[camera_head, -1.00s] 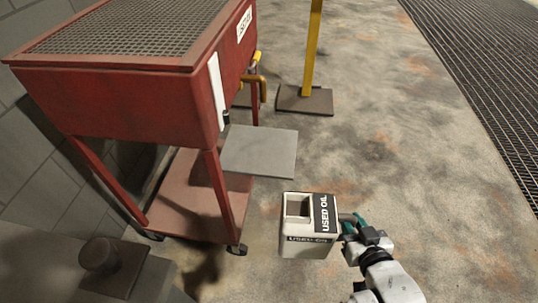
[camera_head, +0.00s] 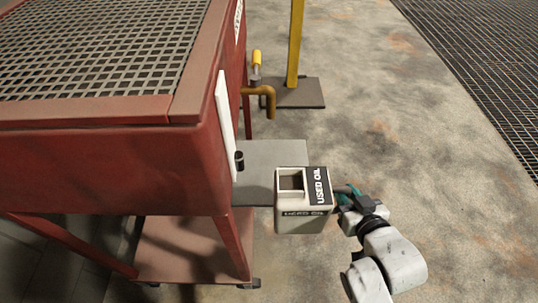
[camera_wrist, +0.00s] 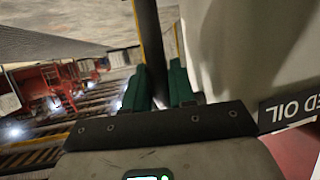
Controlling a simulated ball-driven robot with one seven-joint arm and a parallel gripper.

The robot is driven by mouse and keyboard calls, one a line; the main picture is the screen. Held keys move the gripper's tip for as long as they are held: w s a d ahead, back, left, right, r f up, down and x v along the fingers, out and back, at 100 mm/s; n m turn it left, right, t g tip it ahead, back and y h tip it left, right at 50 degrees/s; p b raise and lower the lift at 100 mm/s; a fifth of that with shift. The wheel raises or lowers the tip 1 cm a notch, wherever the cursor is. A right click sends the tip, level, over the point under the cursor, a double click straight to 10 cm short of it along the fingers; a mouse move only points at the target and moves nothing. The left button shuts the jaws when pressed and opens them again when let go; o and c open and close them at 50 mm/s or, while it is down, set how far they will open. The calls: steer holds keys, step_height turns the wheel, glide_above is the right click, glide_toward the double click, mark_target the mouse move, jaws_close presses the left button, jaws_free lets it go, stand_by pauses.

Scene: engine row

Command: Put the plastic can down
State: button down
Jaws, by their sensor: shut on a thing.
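The plastic can (camera_head: 301,222) is a beige box labelled USED OIL, with a square opening in its top. In the head view it is upright, and it hides the near right corner of a flat grey plate (camera_head: 258,158). I cannot tell whether it touches the plate. My gripper (camera_head: 345,191) is at the can's right side, shut on its handle. In the wrist view the green fingers of my gripper (camera_wrist: 166,88) close around a dark bar, with the can's pale wall (camera_wrist: 235,45) to the right.
A yellow post (camera_head: 295,42) on a dark base (camera_head: 292,93) stands behind. Concrete floor (camera_head: 430,140) is open to the right.

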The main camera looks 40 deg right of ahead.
steer(key=r+b+x, duration=0.2)
steer(key=x, duration=0.7)
steer(key=w+r+b+x, duration=0.1)
steer(key=b+x, duration=0.2)
steer(key=x, duration=0.6)
steer(key=shift+w+d+r, duration=0.3)
steer(key=shift+w, duration=0.3)
steer(key=shift+f, duration=0.15)
steer(key=c, duration=0.9)
jaws_free()
